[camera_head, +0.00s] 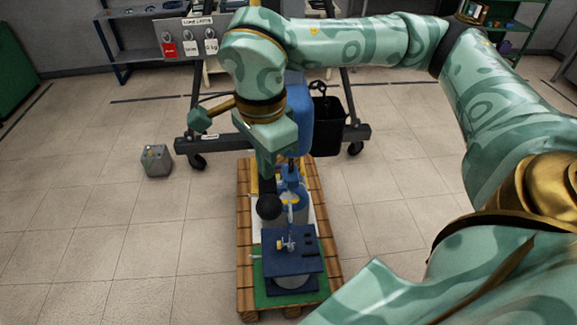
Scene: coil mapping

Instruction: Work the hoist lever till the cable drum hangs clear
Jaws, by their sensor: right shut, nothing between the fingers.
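My right gripper (267,172) is shut and empty, pointing down over the wooden pallet. Just below it is a dark handle ending in a round black knob (269,207), which looks like the hoist lever; I cannot tell whether they touch. A blue hoist body (299,118) shows behind my right gripper, partly hidden by it. Below it, a blue hook-like fitting (290,185) is over the load. A blue-topped grey load (292,262), perhaps the cable drum, is over the green mat on the pallet; whether it hangs clear cannot be told. My left gripper is out of view.
The wooden pallet (246,295) is under the load. A dark wheeled frame (187,146) stands behind, with a black bin (328,128) and a sign board (187,42). A grey block (157,161) sits on the floor at left. The tiled floor at left is mostly free.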

